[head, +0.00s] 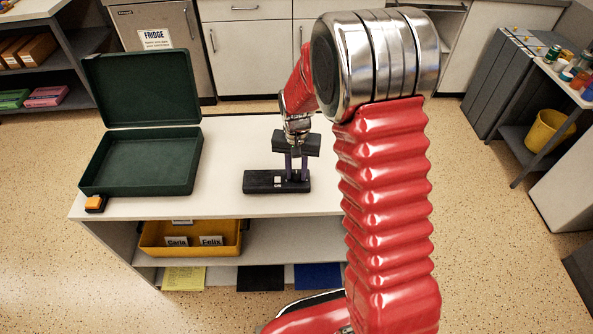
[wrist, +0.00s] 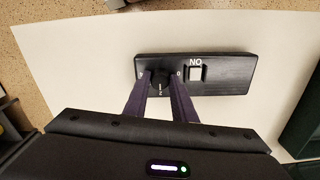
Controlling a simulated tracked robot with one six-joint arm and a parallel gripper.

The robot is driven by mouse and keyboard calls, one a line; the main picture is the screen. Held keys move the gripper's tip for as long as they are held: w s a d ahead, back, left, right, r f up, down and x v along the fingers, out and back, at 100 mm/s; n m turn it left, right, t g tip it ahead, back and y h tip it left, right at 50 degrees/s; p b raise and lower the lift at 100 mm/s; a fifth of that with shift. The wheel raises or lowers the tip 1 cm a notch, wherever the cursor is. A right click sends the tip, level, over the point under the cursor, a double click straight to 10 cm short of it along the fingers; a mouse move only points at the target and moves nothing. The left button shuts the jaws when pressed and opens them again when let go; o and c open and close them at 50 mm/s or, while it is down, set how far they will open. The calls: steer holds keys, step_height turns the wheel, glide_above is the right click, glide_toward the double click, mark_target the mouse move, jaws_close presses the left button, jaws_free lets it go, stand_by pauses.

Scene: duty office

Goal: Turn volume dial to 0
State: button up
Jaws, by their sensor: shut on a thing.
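The volume dial (wrist: 159,87) is a small round black knob with a pale pointer mark, set in a black control box (wrist: 224,75) on the white table. In the wrist view the pointer is toward my gripper's body, between the two printed end marks; a "0" is printed to the knob's right. A white square button (wrist: 196,73) sits right of the dial. My gripper (wrist: 160,82) is shut on the dial, with one purple finger on each side. In the head view the box (head: 262,182) lies under my gripper (head: 297,172), and the dial is hidden.
An open green case (head: 190,165) stands at the left of the white table (head: 225,202), with an orange-topped button box (head: 95,203) near its corner. A yellow bin (head: 238,250) with name cards sits on the shelf below. The tabletop between case and control box is clear.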

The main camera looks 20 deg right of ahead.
steer(key=shift+n, duration=0.3)
steer(key=n, duration=1)
steer(key=shift+n, duration=0.3)
steer(key=n, duration=0.8)
steer(key=shift+n, duration=0.3)
stand_by(0.3)
steer(key=o, duration=0.8)
